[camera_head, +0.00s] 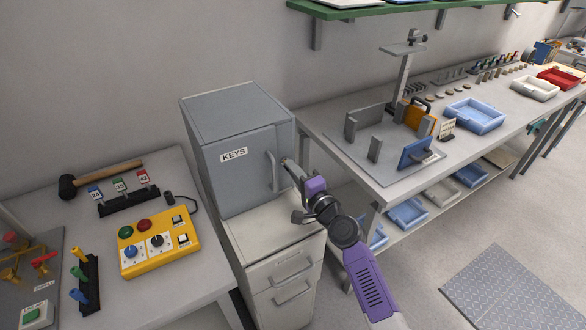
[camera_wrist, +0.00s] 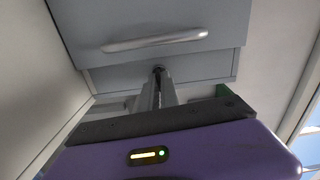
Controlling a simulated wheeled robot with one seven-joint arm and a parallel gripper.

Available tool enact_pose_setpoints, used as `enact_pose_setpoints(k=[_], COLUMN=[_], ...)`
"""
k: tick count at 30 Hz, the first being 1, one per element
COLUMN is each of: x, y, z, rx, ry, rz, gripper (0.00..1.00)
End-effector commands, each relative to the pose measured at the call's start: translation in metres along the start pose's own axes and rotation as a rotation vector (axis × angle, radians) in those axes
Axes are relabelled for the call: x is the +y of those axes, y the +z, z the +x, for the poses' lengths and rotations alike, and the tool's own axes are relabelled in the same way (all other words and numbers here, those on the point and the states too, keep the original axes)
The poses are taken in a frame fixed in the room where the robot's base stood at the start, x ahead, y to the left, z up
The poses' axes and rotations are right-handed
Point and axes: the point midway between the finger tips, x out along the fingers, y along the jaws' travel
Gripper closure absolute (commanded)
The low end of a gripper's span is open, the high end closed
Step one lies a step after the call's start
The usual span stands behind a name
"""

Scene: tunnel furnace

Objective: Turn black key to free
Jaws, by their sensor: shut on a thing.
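The yellow control box (camera_head: 168,262) lies on the left table. It has a green and a red button, and two white plates, one with a blue knob (camera_head: 131,251) and one with a black key or knob (camera_head: 156,241); its marking is too small to read. My gripper (camera_head: 287,162) is away from this box, at the right edge of the grey KEYS cabinet (camera_head: 232,185), beside its door handle (camera_head: 272,171). In the wrist view the handle (camera_wrist: 155,41) lies beyond the fingertips (camera_wrist: 158,72), not between them. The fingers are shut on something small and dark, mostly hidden.
A mallet (camera_head: 100,178), a rack of numbered tags (camera_head: 125,193) and a rack with coloured handles (camera_head: 84,278) share the left table. Drawers (camera_head: 285,275) stand below the cabinet. A long bench (camera_head: 365,180) with fixtures and blue trays runs right.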

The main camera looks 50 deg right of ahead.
Motion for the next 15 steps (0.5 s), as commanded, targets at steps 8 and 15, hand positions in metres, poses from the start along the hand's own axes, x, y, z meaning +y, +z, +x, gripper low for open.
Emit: enact_pose_setpoints(k=[8, 15], x=[0.0010, 0.0013], y=[-0.0011, -0.0011], z=[-0.0005, -0.0005], rx=[0.002, 0.002], ry=[0.001, 0.001], rz=[0.084, 0.101], gripper=[1.00, 1.00])
